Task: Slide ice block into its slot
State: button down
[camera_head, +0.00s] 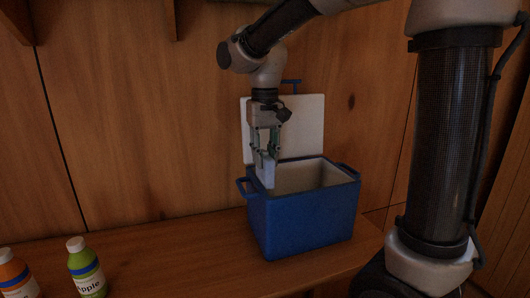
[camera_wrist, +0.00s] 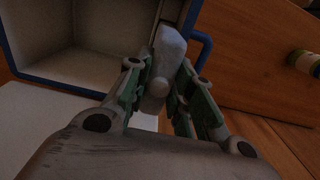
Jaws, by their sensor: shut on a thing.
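My gripper (camera_head: 266,153) points down over the left end of the blue cooler (camera_head: 308,228) and is shut on a pale ice block (camera_head: 267,174). The block hangs upright below the fingers, with its lower end at about the level of the cooler's rim. In the wrist view, the ice block (camera_wrist: 170,50) is between the two green-lined fingers, beside the cooler's pale inner wall (camera_wrist: 92,25). A narrow gap at that end of the cooler is mostly hidden by the block. I cannot tell whether the block's tip is inside it.
The cooler's pale lid (camera_head: 308,128) stands open behind it, near the timber wall. The wooden bench (camera_head: 175,255) between bottles and cooler is clear.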

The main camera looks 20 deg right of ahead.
jog(key=shift+f, duration=2.15)
jog(key=c, duration=1.2)
grip_release()
jog(key=shift+f, duration=0.1)
jog(key=shift+o, duration=0.2)
notch_tip(320, 180, up, 12)
jog(key=shift+r, duration=0.1)
